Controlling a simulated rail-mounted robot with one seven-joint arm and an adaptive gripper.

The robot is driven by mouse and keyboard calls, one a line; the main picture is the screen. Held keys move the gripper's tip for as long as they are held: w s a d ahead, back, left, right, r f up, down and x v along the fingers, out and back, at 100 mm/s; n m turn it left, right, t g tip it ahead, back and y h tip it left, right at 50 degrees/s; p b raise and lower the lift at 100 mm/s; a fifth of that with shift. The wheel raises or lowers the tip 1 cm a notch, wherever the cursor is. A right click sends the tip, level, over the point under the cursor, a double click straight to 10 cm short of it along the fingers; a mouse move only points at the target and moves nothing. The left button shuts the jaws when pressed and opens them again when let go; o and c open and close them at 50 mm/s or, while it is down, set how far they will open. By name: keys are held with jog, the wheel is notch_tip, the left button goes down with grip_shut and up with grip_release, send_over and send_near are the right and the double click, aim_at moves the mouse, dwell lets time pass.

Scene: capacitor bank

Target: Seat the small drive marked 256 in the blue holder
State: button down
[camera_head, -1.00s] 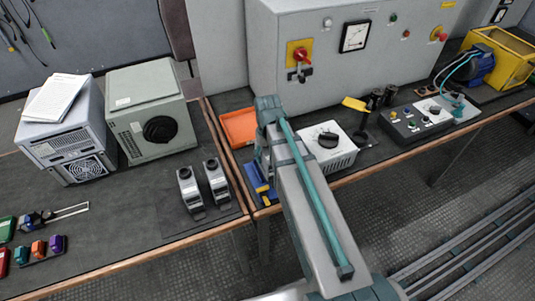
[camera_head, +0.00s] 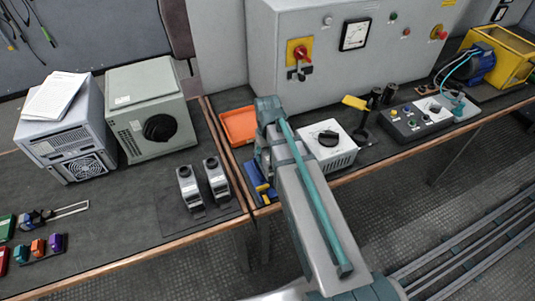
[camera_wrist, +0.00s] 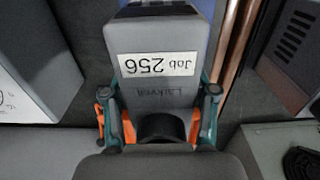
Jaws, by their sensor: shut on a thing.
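The small grey drive (camera_wrist: 150,95), with a white label reading "Job 256" upside down, fills the middle of the wrist view. My gripper (camera_wrist: 162,108) is shut on it, a finger on each side. In the head view, the blue holder (camera_head: 257,180) with yellow parts lies near the front bench edge, and my gripper (camera_head: 262,160) is beside or over it, mostly hidden by my arm. A blue surface (camera_wrist: 213,22) shows beyond the drive in the wrist view, probably the holder. I cannot tell whether the drive touches it.
An orange tray (camera_head: 238,127) lies behind my gripper. A white box with a black knob (camera_head: 329,139) stands to the right. Two grey devices (camera_head: 202,183) stand on a mat to the left. A large grey cabinet (camera_head: 320,90) closes off the back.

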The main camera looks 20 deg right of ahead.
jog(key=shift+f+b, duration=0.4)
jog(key=shift+f, duration=0.55)
jog(key=shift+c, duration=1.2)
grip_release()
jog(key=shift+r, duration=0.1)
notch_tip(320, 180, up, 12)
jog(key=shift+f, duration=0.1)
